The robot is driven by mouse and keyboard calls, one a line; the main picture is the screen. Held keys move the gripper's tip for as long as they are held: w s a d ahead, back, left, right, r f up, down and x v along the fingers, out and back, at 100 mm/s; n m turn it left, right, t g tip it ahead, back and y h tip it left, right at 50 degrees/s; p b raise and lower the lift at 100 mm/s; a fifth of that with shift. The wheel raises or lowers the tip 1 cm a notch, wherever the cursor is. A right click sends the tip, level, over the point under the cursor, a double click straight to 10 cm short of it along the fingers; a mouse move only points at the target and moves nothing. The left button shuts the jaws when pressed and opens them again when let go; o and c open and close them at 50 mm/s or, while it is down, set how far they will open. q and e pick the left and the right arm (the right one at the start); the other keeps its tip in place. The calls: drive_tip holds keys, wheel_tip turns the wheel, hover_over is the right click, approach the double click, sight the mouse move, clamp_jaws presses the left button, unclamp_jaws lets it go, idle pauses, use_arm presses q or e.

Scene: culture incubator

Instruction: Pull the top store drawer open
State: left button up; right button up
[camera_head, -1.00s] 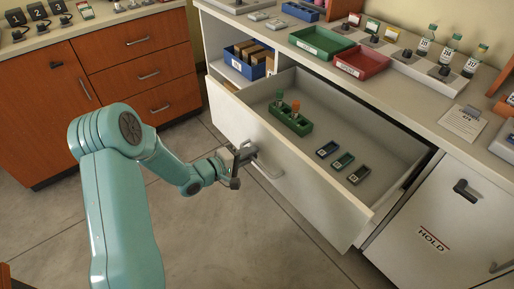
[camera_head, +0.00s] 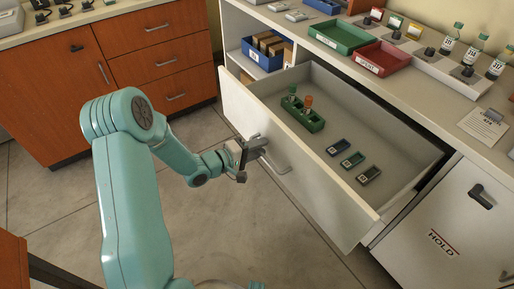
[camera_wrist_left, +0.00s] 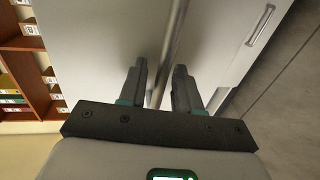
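The top store drawer (camera_head: 305,180) is pulled well out of the pale cabinet, its inside showing. Its bar handle (camera_head: 275,162) is on the front panel. My left gripper (camera_head: 252,150) is at the handle's left end. In the left wrist view, the fingers of my left gripper (camera_wrist_left: 160,88) stand apart, and the metal handle bar (camera_wrist_left: 172,45) runs between them with a gap showing on each side. The right gripper is not in view.
In the drawer are a green rack (camera_head: 303,115) with two capped tubes and three small labelled boxes (camera_head: 353,160). The counter above holds a green tray (camera_head: 342,36) and a red tray (camera_head: 383,60). A cabinet door marked HOLD (camera_head: 443,243) is at right. Floor left of the drawer is clear.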

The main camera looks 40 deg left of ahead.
use_arm(q)
drive_tip(key=p+v, duration=0.2)
drive_tip(key=v, duration=1.4)
drive_tip(key=shift+s, duration=0.15)
drive_tip(key=shift+f, duration=0.1)
